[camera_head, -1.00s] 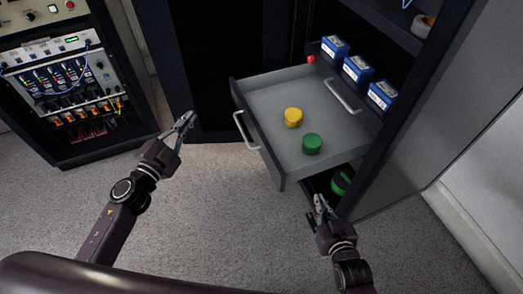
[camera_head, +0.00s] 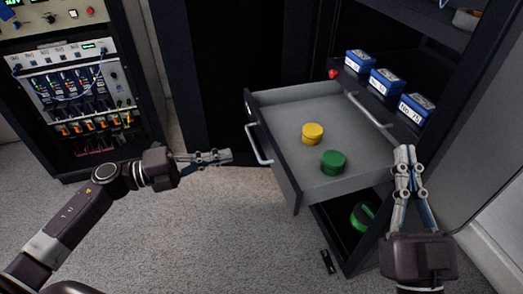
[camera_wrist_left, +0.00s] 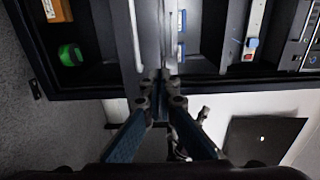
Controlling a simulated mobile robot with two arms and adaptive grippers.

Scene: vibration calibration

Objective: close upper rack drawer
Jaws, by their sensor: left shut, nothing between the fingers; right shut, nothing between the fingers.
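The upper rack drawer (camera_head: 305,105) is pulled out of the dark rack, its front facing left and its bar handle (camera_head: 259,144) sticking out. A yellow round piece (camera_head: 312,135) and a green round piece (camera_head: 333,163) lie in it. My left gripper (camera_head: 230,156) is shut and empty, a short way left of the handle, pointing at the drawer front. In the left wrist view its fingertips (camera_wrist_left: 160,76) show in front of a pale bar, likely the handle (camera_wrist_left: 136,35). My right gripper (camera_head: 404,150) is shut and empty, right of the drawer.
Several blue boxes (camera_head: 386,81) stand on the rack shelf behind the drawer. A green object (camera_head: 362,214) sits in the open space below. A small black item (camera_head: 327,262) lies on the floor. An instrument cabinet (camera_head: 75,85) stands at left. Carpet below the drawer is mostly clear.

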